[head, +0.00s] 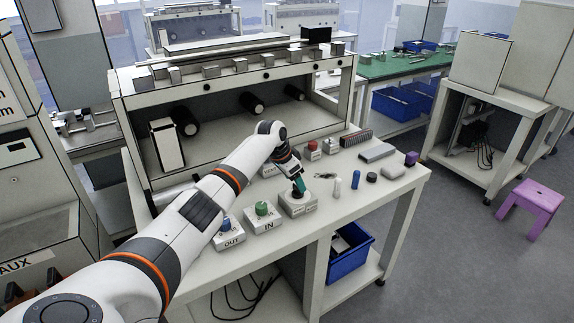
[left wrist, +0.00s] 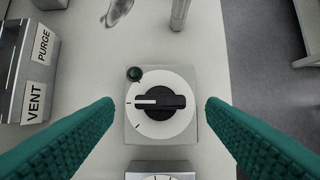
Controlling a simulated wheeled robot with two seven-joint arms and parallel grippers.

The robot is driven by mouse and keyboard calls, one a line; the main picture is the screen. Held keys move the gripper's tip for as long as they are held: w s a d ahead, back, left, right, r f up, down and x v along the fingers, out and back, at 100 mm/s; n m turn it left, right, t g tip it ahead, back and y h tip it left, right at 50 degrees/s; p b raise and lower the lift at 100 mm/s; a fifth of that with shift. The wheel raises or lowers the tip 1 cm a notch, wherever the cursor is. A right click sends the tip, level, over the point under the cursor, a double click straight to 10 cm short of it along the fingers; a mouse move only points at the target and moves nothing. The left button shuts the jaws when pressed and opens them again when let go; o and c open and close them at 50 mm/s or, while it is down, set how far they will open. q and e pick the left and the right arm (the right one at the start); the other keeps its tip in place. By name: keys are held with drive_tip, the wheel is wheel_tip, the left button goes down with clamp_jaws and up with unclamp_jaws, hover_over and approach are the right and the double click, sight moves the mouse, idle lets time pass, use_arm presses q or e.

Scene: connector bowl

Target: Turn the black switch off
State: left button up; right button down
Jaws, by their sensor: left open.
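The black switch (left wrist: 160,102) is a rotary knob on a round white dial, mounted on a grey box (left wrist: 190,136). Its white pointer line points left in the left wrist view, towards a tick mark on the dial. A dark green lamp (left wrist: 134,74) sits at the dial's upper left. My left gripper (left wrist: 160,112) is open, with its teal fingers on either side of the switch and apart from it. In the head view my left gripper (head: 299,186) is over the switch's box (head: 299,209) and hides most of the knob. My right gripper is not in view.
Beside it stand the IN box (head: 264,221) with a green knob and the OUT box (head: 228,238) with a blue knob. A box labelled VENT and PURGE (left wrist: 25,75) is at left in the wrist view. Small parts lie right of the switch, including a blue cylinder (head: 355,180).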

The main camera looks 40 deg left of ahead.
use_arm(q)
drive_tip(key=v, duration=0.9)
drive_tip(key=shift+s, duration=0.1)
